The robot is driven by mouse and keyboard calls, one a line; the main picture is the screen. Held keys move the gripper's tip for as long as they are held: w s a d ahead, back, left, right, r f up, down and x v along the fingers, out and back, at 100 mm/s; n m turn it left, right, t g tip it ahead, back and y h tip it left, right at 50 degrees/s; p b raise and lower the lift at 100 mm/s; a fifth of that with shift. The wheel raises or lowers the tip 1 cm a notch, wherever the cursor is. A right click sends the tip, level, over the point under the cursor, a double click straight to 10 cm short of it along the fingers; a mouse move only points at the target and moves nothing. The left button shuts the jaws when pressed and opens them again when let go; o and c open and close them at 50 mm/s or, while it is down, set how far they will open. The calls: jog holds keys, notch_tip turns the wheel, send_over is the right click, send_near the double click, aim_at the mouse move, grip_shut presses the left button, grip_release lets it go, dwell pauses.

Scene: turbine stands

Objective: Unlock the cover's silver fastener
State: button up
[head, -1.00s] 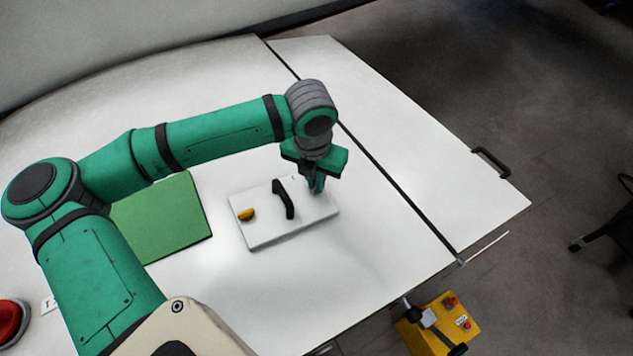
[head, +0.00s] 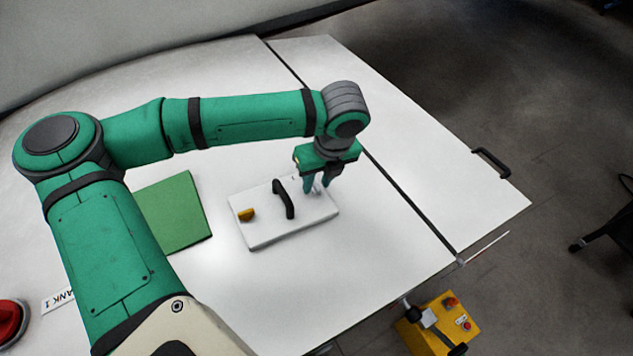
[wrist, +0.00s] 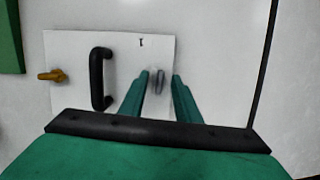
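The cover is a white rectangular plate (head: 262,231) lying on the white surface, with a black handle (head: 284,199) in its middle. A yellow fastener (head: 246,214) sits near its left end and also shows in the wrist view (wrist: 52,76). The silver fastener (wrist: 159,80) is a small grey upright tab on the right part of the plate in the wrist view. My gripper (head: 317,188) is over the plate's right end, pointing down. In the wrist view its two green fingers (wrist: 160,85) stand apart, one on each side of the silver fastener, with gaps visible. In the head view the fingers hide the fastener.
A green mat (head: 176,213) lies left of the plate. A yellow box (head: 433,325) with red buttons stands at the front edge. A red button (head: 10,320) is at the far left. The surface right of the plate is clear up to a dark seam.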

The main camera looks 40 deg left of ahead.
jog(key=shift+o, duration=0.9)
jog(key=shift+w+a+r, duration=0.1)
jog(key=shift+w+r, duration=0.1)
jog(key=shift+r, duration=1.05)
jog(key=shift+w+r, duration=0.15)
jog(key=shift+r, duration=1.1)
